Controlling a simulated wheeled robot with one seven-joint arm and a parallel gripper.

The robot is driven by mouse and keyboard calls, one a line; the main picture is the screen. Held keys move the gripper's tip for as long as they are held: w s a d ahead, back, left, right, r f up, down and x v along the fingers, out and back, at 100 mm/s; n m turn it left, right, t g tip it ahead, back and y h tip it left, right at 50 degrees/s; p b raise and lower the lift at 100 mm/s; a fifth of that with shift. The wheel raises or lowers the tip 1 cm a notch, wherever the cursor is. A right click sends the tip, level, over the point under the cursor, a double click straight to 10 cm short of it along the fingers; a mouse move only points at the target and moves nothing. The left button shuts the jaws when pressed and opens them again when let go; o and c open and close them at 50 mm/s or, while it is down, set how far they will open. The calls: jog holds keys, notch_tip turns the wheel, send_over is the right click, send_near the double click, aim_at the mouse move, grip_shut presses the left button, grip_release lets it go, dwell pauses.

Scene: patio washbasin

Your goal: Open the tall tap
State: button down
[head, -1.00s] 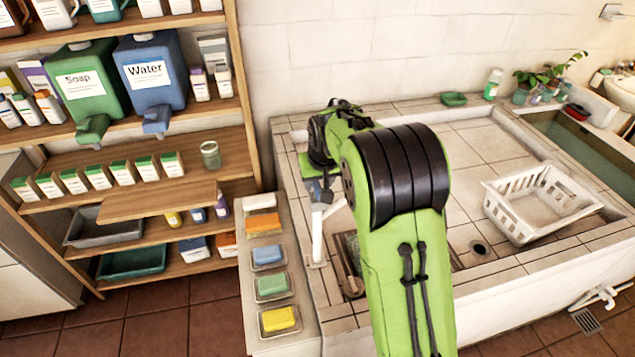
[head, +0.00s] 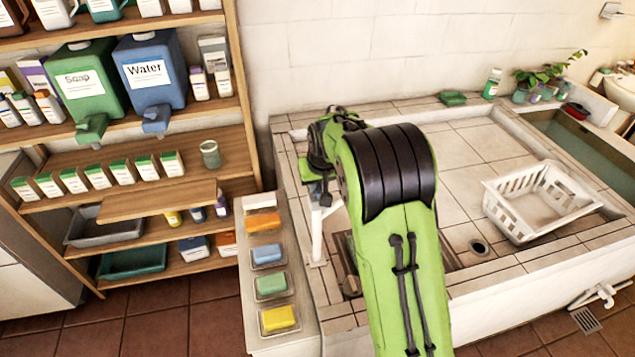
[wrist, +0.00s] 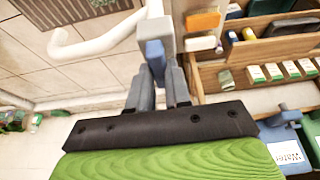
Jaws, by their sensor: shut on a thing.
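The tall tap (head: 316,235) is a white post standing at the left edge of the tiled basin, partly hidden behind my arm in the head view. In the wrist view its white curved spout (wrist: 95,45) reaches to the left. A blue handle (wrist: 153,50) sits on the tap's top. My gripper (wrist: 157,78) is shut on the blue handle, with a grey finger on each side of it. In the head view only a bit of blue shows beneath the end of my arm, and the fingers are hard to make out.
A wooden shelf (head: 165,205) with bottles and boxes stands close to the left. A ledge with several soap dishes and sponges (head: 268,255) runs beside the basin. A white basket (head: 540,200) lies on the right of the tiled basin (head: 480,150).

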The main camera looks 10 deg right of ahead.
jog(key=shift+n, duration=0.3)
jog(key=n+y, duration=0.1)
jog(key=n, duration=0.2)
jog(key=shift+w+d+n+y+b, duration=0.1)
jog(key=shift+d+n+y+b, duration=0.05)
jog(key=shift+n+y+b, duration=0.2)
jog(key=n+y, duration=0.1)
jog(key=n, duration=0.1)
jog(key=n+g+p, duration=0.1)
jog(key=n, duration=0.1)
jog(key=shift+d+r+n+y, duration=0.1)
jog(key=shift+n+y, duration=0.25)
jog(key=n+g+p, duration=0.1)
jog(key=n, duration=0.1)
jog(key=n+p, duration=0.1)
jog(key=n, duration=0.1)
jog(key=shift+w+g+y, duration=0.1)
jog(key=shift+g+y, duration=0.2)
jog(key=shift+g, duration=0.1)
jog(key=n+g+p, duration=0.1)
jog(key=n+p, duration=0.1)
jog(key=n, duration=0.2)
jog(key=shift+w+n+y, duration=0.15)
jog(key=shift+n+y, duration=0.15)
jog(key=shift+g, duration=0.3)
jog(key=c, duration=1.1)
grip_release()
jog(key=shift+o, duration=0.2)
jog(key=v, duration=1.2)
